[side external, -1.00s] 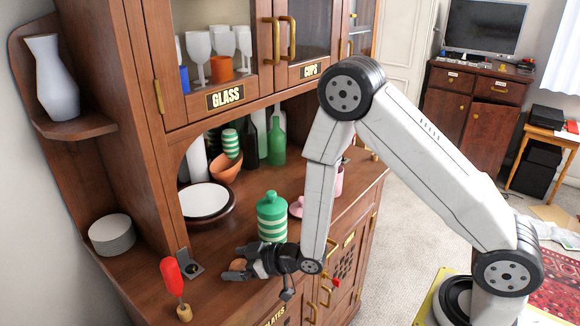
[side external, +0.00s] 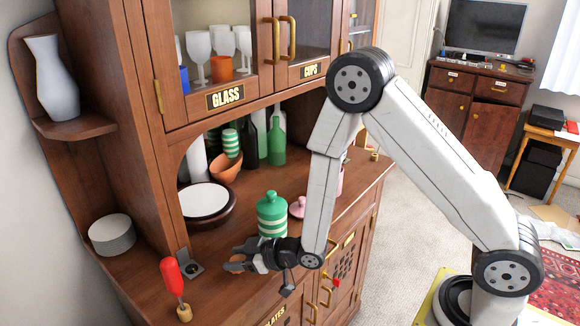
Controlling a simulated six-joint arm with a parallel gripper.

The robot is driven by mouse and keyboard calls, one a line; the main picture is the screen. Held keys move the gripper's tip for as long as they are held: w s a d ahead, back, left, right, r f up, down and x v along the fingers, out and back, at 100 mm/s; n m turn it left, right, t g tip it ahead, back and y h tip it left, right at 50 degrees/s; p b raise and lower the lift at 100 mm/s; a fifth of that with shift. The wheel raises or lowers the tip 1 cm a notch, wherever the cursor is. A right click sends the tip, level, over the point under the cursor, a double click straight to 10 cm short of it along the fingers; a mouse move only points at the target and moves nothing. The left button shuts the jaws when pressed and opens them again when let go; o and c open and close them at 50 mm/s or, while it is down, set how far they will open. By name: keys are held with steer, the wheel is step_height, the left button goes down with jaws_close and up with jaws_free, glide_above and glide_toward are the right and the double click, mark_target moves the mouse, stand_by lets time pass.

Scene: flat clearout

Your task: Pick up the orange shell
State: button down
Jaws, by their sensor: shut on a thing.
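My gripper (side external: 238,261) is low over the front of the cabinet's counter, left of the green-and-white striped jar. It is shut on a small orange-brown thing, which looks like the orange shell (side external: 237,257). The fingers hide most of the shell, so its full shape cannot be seen. I cannot tell how far it is above the counter.
The striped jar (side external: 272,215) stands close behind my gripper. A red-handled tool (side external: 173,276) and a dark metal piece (side external: 188,263) are to the left. A plate (side external: 206,200), orange bowl (side external: 227,168) and bottles (side external: 276,143) are farther back.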

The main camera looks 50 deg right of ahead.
mark_target(237, 258)
steer(key=shift+r, duration=4.2)
steer(key=shift+r, duration=0.1)
